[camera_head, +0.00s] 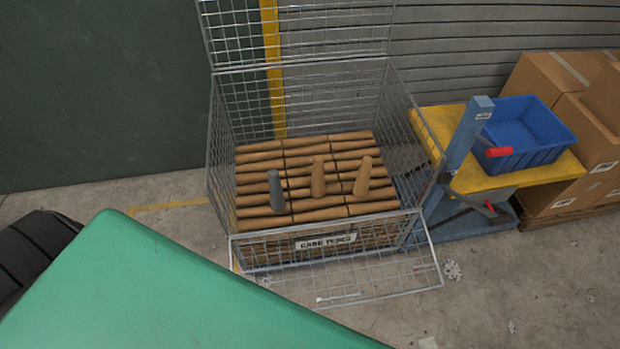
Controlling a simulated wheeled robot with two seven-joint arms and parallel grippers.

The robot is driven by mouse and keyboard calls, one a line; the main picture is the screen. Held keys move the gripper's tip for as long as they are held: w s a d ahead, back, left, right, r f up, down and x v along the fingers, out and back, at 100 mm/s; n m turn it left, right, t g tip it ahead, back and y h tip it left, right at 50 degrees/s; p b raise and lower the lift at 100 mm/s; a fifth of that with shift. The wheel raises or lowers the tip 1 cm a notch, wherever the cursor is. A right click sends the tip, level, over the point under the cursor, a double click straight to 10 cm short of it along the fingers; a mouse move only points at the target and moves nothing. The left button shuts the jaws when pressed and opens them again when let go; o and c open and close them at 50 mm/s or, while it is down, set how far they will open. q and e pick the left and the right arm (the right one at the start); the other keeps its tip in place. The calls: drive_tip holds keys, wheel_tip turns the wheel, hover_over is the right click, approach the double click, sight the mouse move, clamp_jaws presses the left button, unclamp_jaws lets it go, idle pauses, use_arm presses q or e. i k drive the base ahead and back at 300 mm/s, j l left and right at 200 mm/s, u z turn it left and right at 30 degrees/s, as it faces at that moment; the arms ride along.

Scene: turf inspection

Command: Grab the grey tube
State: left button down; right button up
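The grey tube (276,191) stands upright, slightly tilted, inside a wire mesh cage (212,150). It rests on a layer of brown tubes (262,212) that lie flat in rows. To its right, a brown tube (318,177) stands upright and another brown tube (362,177) leans a little. The cage's top lid is raised and its front flap hangs open toward the floor. A label on the cage front seems to read "CORE TUBES". Neither of my grippers is in view.
A large green surface (150,290) fills the lower left, with a black tyre (38,245) beside it. Right of the cage are a yellow-topped cart (455,120), a blue bin (525,135) and cardboard boxes (550,80).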

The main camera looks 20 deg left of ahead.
sight(277, 199)
drive_tip(key=u, duration=1.1)
drive_tip(key=l+z, duration=0.2)
drive_tip(key=i+j, duration=0.05)
drive_tip(key=j, duration=0.05)
